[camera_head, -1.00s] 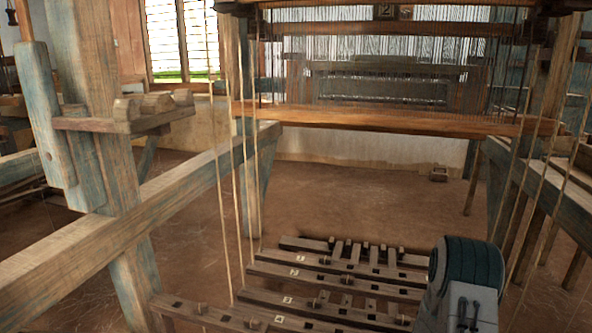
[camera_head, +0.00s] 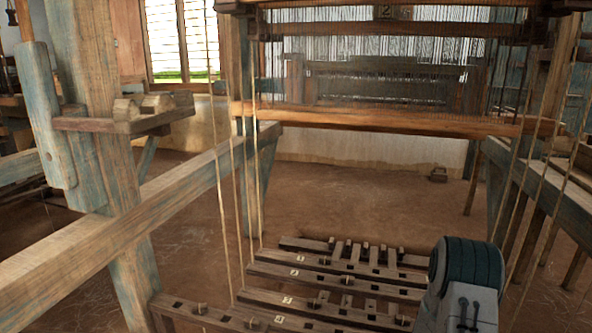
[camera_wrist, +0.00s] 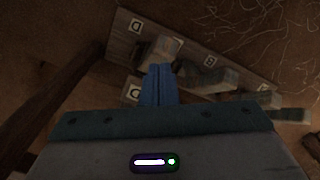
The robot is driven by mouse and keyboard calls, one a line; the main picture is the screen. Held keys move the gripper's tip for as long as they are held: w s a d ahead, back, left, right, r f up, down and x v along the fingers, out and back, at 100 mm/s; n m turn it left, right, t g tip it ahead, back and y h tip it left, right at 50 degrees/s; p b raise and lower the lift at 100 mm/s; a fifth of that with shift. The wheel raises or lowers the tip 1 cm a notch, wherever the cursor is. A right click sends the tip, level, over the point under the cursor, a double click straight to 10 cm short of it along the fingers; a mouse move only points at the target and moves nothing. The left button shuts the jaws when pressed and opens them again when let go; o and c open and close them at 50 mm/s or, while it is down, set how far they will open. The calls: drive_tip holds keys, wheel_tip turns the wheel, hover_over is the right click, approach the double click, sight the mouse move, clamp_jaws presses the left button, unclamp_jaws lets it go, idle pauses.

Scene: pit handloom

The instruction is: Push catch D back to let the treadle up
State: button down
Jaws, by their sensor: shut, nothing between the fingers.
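In the wrist view a dark wooden board (camera_wrist: 122,48) carries small white letter tags. A tag that appears to read D (camera_wrist: 136,26) is at its upper left end. A wooden block beside that tag, which looks like catch D (camera_wrist: 166,47), stands just beyond my fingertips. My gripper (camera_wrist: 158,70) is shut and empty, its blue fingers pointing at this block. I cannot tell whether they touch it. In the head view the treadles (camera_head: 330,271) lie low at the bottom centre. My gripper is not visible there, and my arm covers the right ends of the nearer treadles.
A second tag (camera_wrist: 133,92) lies left of my fingers, and a tag like B (camera_wrist: 208,61) is to the right, with more blocks (camera_wrist: 218,79) along the board. In the head view, cords (camera_head: 237,200) hang left of the treadles and a long beam (camera_head: 130,210) runs along the left.

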drive_tip(key=shift+f, duration=0.1)
drive_tip(key=shift+s+f+b, duration=0.1)
drive_tip(key=shift+f+b, duration=0.55)
drive_tip(key=shift+f, duration=0.05)
drive_tip(key=shift+r, duration=0.1)
drive_tip(key=shift+a+r+p, duration=0.1)
drive_tip(key=shift+r+p, duration=0.4)
drive_tip(key=shift+p, duration=0.05)
drive_tip(key=shift+s+a+r+p, duration=0.1)
drive_tip(key=shift+s+r+p, duration=0.15)
drive_tip(key=shift+r+p, duration=0.45)
drive_tip(key=shift+s+a+r+p, duration=0.1)
drive_tip(key=shift+s+r+p, duration=0.15)
drive_tip(key=shift+r+p, duration=0.5)
drive_tip(key=shift+s+r+p, duration=0.25)
drive_tip(key=shift+r+p, duration=0.1)
drive_tip(key=shift+r, duration=0.65)
